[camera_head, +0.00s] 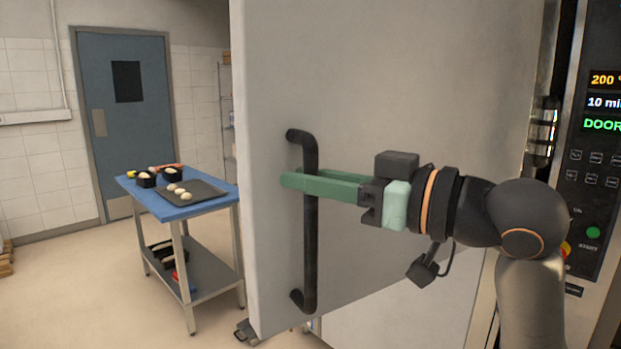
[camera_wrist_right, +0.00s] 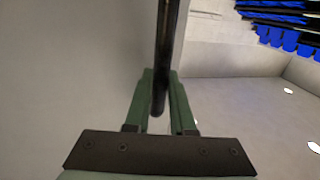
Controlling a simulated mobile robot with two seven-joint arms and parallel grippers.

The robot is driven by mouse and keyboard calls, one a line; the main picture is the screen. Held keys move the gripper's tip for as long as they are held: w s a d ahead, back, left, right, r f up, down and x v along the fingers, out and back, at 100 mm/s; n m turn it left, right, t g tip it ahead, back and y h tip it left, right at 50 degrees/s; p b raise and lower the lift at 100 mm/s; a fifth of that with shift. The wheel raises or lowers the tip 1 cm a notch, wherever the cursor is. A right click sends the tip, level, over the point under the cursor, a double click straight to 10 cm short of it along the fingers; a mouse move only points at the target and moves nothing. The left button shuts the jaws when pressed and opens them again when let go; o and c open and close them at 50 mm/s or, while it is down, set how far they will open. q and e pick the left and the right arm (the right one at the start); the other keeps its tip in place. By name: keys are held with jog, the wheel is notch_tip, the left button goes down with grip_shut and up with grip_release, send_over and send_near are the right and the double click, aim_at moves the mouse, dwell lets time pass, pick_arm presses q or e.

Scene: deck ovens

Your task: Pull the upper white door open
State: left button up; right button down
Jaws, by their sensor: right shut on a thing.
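The upper white door (camera_head: 400,90) fills the middle of the head view and stands swung open, its face turned toward me. A black vertical bar handle (camera_head: 310,240) is fixed near its left edge. My right gripper (camera_head: 290,181) reaches in from the right with green fingers and is shut on the handle, above its middle. In the right wrist view the dark handle (camera_wrist_right: 166,60) passes between the two green fingers (camera_wrist_right: 163,95), with the pale door (camera_wrist_right: 60,70) on the left. My left gripper is not in either view.
An oven control panel (camera_head: 600,160) with lit displays stands at the right. A blue-topped table (camera_head: 205,208) with a dark tray (camera_head: 212,191) and small black tins stands behind the door at the left. A blue room door (camera_head: 125,150) is in the back wall. Floor (camera_head: 70,270) is clear at the left.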

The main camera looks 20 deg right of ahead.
jog(key=c, duration=0.8)
grip_release()
jog(key=shift+o, duration=0.2)
jog(key=b+v, duration=0.2)
jog(key=v, duration=1)
jog(key=shift+s+d+b, duration=0.2)
jog(key=shift+b, duration=0.1)
jog(key=shift+w, duration=0.1)
